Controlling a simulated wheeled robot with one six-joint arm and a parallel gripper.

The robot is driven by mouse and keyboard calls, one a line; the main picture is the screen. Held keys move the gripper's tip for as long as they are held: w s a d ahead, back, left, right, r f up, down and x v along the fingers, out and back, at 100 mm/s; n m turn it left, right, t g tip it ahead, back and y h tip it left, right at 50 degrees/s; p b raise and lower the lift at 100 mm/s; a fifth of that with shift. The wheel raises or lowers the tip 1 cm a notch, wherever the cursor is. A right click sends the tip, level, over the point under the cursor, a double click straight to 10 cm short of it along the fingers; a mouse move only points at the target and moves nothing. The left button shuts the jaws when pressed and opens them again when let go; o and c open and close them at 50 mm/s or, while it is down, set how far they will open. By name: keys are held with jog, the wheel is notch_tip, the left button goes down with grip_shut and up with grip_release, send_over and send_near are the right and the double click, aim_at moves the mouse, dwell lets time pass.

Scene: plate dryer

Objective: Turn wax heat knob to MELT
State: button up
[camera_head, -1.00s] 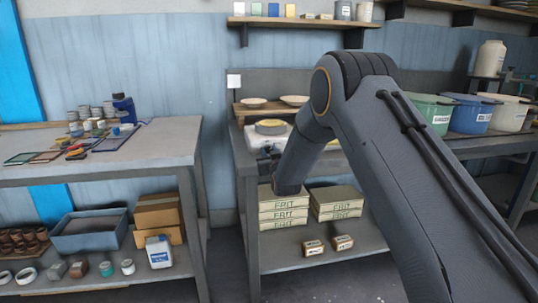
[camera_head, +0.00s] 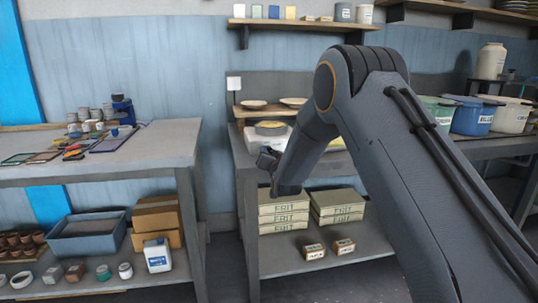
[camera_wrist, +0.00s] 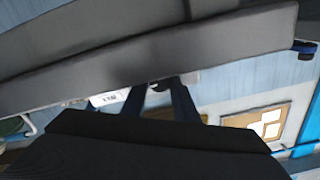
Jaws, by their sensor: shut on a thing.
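My gripper (camera_head: 268,160) is at the warmer's front left edge, mostly seen from the side. In the wrist view my gripper (camera_wrist: 157,90) has two dark fingers close around a small dark knob (camera_wrist: 160,86). The knob's pointer cannot be made out. A white label (camera_wrist: 107,98) with dark, unreadable lettering lies left of the fingers. My own dark gripper body hides much of that view.
Two shallow bowls (camera_head: 294,101) stand on a wooden board behind the warmer. Boxes marked FRIT (camera_head: 283,208) are on the shelf below. Lidded bins (camera_head: 472,117) stand on the bench at right. A left workbench (camera_head: 120,165) holds tools and jars, with a gap between the benches.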

jog(key=o, duration=0.8)
jog(key=v, duration=0.8)
